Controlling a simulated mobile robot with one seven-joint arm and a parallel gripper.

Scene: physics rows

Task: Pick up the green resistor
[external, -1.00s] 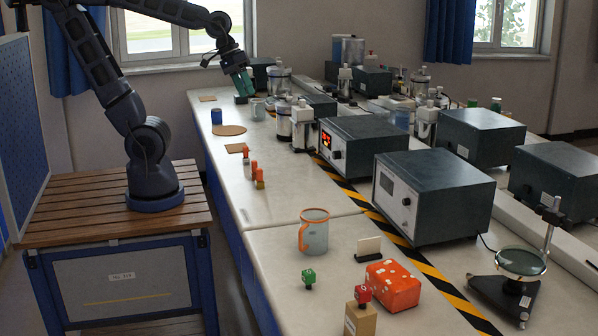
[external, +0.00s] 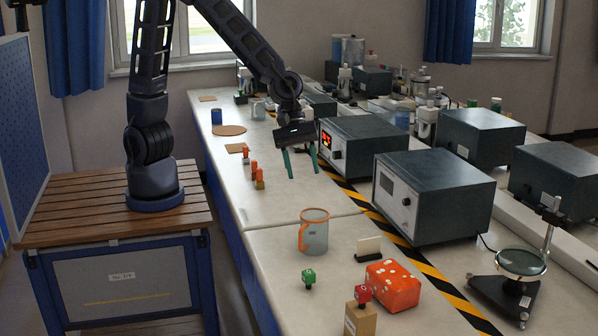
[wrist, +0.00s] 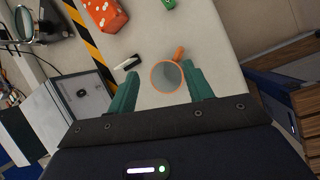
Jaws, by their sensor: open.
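In the wrist view the green resistor (wrist: 168,4) shows only partly, at the top edge. My gripper (external: 302,174) hangs above the bench beyond the mug, with its two green fingers spread and nothing between them. It is well apart from the resistor. In the wrist view my gripper (wrist: 164,73) has the mug framed between its fingertips, lower down on the bench.
A grey mug with orange trim (external: 314,236) stands between my gripper and the resistor. An orange spotted block (external: 393,287), a card holder (external: 368,249) and a red-topped piece (external: 362,294) on a cardboard box stand near it. Grey instruments (external: 434,197) line the right side.

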